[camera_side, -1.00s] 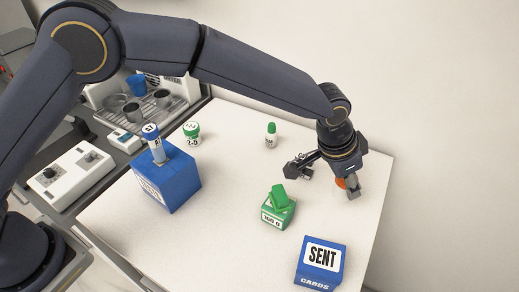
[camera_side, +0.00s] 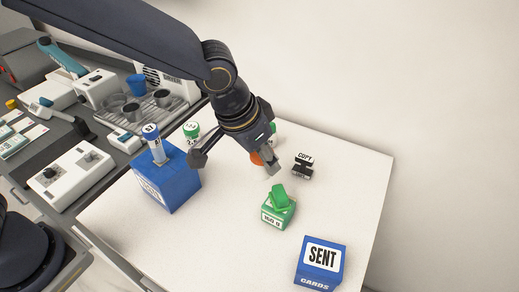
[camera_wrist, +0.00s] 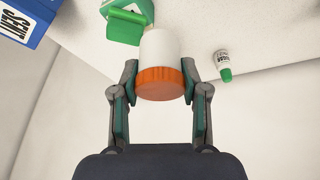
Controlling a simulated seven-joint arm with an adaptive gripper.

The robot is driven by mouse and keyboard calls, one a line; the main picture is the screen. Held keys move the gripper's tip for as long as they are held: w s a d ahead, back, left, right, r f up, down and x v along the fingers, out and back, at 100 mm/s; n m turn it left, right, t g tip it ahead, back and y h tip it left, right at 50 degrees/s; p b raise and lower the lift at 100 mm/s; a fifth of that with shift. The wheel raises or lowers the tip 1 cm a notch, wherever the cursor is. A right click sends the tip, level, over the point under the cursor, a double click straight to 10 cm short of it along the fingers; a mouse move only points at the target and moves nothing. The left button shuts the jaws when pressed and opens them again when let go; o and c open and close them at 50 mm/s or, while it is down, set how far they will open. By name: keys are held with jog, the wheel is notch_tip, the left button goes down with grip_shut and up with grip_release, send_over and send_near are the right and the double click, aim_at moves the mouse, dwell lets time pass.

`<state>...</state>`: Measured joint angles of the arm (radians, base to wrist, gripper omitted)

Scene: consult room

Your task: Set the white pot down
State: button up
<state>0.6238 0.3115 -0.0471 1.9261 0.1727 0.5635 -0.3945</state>
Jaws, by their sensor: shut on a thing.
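The white pot (camera_wrist: 159,47) has an orange lid (camera_wrist: 160,83). My gripper (camera_wrist: 160,88) is shut on it, with a finger on each side of the lid in the wrist view. In the side view the lid (camera_side: 257,158) shows beside one finger of my gripper, and most of the pot is hidden. The pot is over the white table (camera_side: 225,245), behind the green block. I cannot tell whether its base touches anything.
A green block (camera_side: 278,214) carries a smaller green piece. A black stamp (camera_side: 302,170) stands to the right of my gripper. A blue SENT box (camera_side: 320,262) is at the front, and a blue block (camera_side: 168,182) holding a tube is at the left. The front middle is clear.

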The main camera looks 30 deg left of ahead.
jog(key=w+a+r+n+y, duration=0.15)
jog(key=a+n, duration=0.45)
jog(key=a, duration=1.3)
jog(key=shift+t+y, duration=0.35)
jog(key=shift+t, duration=0.05)
jog(key=w+f, duration=0.3)
jog(key=w, duration=0.1)
jog(key=w+d+f, duration=0.1)
jog(key=w+f, duration=0.2)
jog(key=w, duration=0.1)
jog(key=w+f, duration=0.3)
jog(key=w, duration=0.2)
jog(key=shift+d, duration=0.2)
jog(key=shift+w+d+f, duration=0.1)
jog(key=shift+w+f, duration=0.25)
jog(key=shift+f, duration=1.5)
jog(key=o, duration=1)
jog(key=shift+f, duration=0.15)
